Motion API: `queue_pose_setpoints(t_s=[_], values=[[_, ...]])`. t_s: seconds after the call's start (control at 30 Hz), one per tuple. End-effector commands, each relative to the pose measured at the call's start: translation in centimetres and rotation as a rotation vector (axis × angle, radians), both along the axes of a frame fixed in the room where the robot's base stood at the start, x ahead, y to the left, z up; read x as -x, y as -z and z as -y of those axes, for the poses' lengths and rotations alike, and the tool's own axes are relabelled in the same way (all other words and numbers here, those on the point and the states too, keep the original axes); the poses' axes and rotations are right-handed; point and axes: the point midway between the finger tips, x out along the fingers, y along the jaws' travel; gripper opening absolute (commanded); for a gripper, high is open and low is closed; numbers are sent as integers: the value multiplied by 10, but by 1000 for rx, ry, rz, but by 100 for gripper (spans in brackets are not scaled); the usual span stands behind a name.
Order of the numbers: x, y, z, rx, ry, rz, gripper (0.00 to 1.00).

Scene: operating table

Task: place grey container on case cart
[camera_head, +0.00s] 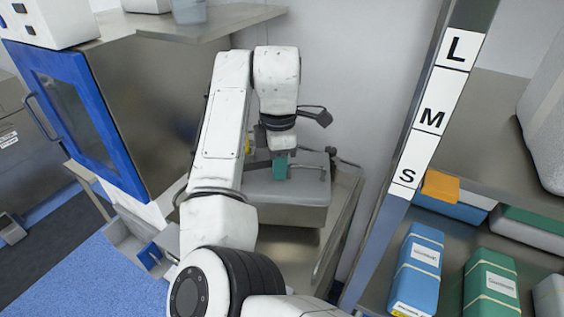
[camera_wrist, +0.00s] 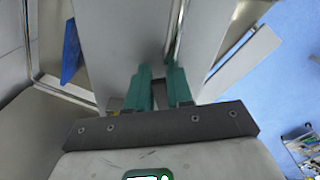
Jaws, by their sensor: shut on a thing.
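The grey container (camera_head: 285,198) is a box with a lid and a handle, below the end of my arm in the head view. It stands on or just above a metal cart (camera_head: 338,225); I cannot tell whether it touches it. My gripper (camera_head: 280,166) has green fingers and is shut at the top of the container. In the wrist view the green fingers of my gripper (camera_wrist: 158,72) point at the grey container (camera_wrist: 118,40), which fills the middle. The exact grip point is partly hidden by the fingers.
A steel cabinet with a blue-framed door (camera_head: 82,115) stands at the left. A post with the letters L, M, S (camera_head: 431,118) and shelves with blue packs (camera_head: 418,268) and green packs (camera_head: 490,284) stand at the right. Blue floor (camera_head: 80,275) shows at the lower left.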

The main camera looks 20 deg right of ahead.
Motion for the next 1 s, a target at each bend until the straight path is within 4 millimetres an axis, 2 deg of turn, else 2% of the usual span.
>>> queue_pose_setpoints(t_s=[0.13,0.4,0.77,0.8,1.0], values=[[-6,5,0,0,0,2,0],[-6,33,0,1,1,4,0],[-6,36,0,1,1,4,0],[-5,39,0,-1,0,0,22],[-5,39,0,-1,1,0,41]])
